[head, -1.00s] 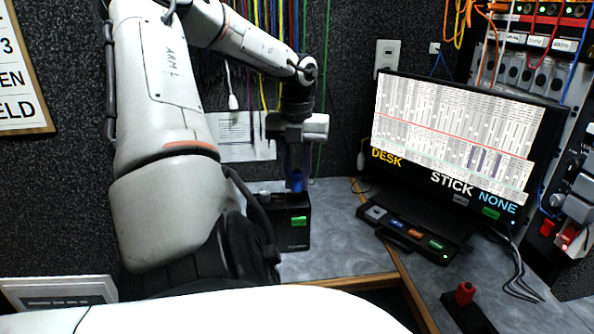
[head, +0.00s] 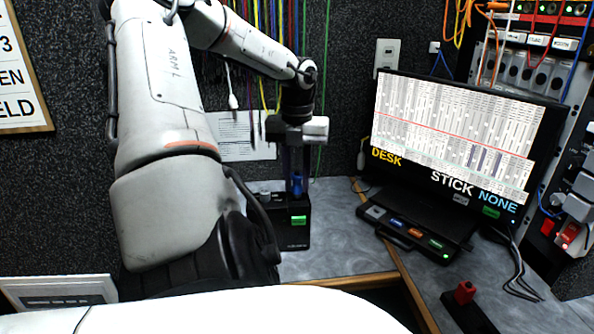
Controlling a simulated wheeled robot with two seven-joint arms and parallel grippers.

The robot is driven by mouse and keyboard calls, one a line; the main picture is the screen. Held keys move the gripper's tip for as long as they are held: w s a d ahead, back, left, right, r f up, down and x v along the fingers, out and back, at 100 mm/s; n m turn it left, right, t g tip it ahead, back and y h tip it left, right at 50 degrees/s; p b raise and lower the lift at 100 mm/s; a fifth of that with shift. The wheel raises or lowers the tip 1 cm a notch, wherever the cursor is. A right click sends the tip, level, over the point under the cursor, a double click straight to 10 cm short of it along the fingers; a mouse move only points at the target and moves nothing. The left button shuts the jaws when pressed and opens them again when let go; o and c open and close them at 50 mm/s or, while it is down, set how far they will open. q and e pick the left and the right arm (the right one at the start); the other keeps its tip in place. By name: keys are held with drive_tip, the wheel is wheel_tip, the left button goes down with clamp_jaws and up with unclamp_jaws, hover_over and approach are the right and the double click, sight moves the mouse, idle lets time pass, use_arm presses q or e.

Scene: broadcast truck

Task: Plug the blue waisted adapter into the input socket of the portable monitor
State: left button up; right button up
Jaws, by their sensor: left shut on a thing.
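My left gripper (head: 296,172) reaches down from the left and is shut on the blue adapter (head: 297,186). It holds the adapter upright, directly above or at the top of a black box (head: 296,235) with a lit green label. I cannot tell whether the adapter touches the box or sits in it. A large black-framed monitor (head: 455,135) stands on the desk at right, showing a grid and the words DESK, STICK and NONE. No input socket can be made out, and I cannot tell which device is the portable monitor. My right gripper is not in view.
A black panel with coloured buttons (head: 415,232) lies before the monitor. A black block with a red knob (head: 466,293) is at the front right. Cables hang on the back wall. Grey desktop (head: 345,225) is clear between the box and the panel.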

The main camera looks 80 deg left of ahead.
sight(297, 174)
use_arm(q)
drive_tip(key=shift+f+b, duration=0.5)
drive_tip(key=shift+f, duration=0.4)
drive_tip(key=o, duration=1.1)
wheel_tip(297, 174, up, 9)
drive_tip(key=shift+r+p, duration=0.1)
drive_tip(key=shift+p, duration=0.55)
drive_tip(key=shift+r, duration=0.6)
